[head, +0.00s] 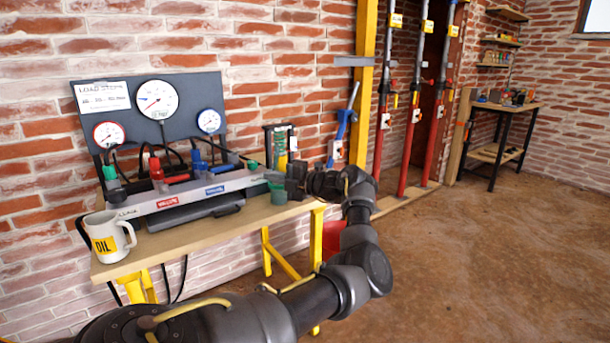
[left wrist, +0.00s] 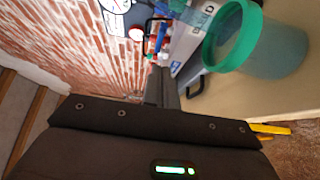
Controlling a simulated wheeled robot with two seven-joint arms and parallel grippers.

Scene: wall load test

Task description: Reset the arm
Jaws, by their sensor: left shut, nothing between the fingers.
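My left arm (head: 352,225) comes in from the bottom left and bends up and back over the right end of the workbench. My left gripper (head: 290,184) is at that end, beside a green-rimmed container (head: 277,190). In the left wrist view the gripper's dark fingers (left wrist: 161,86) are together with nothing between them. The container (left wrist: 262,55) shows there at the upper right, apart from the fingers. My right gripper is not in view.
The wooden workbench (head: 215,232) carries a gauge panel (head: 183,97), a grey manifold (head: 190,196) with coloured fittings, and a white OIL mug (head: 108,236). Red posts (head: 411,140) and a yellow upright (head: 364,85) stand behind. The floor at right is clear.

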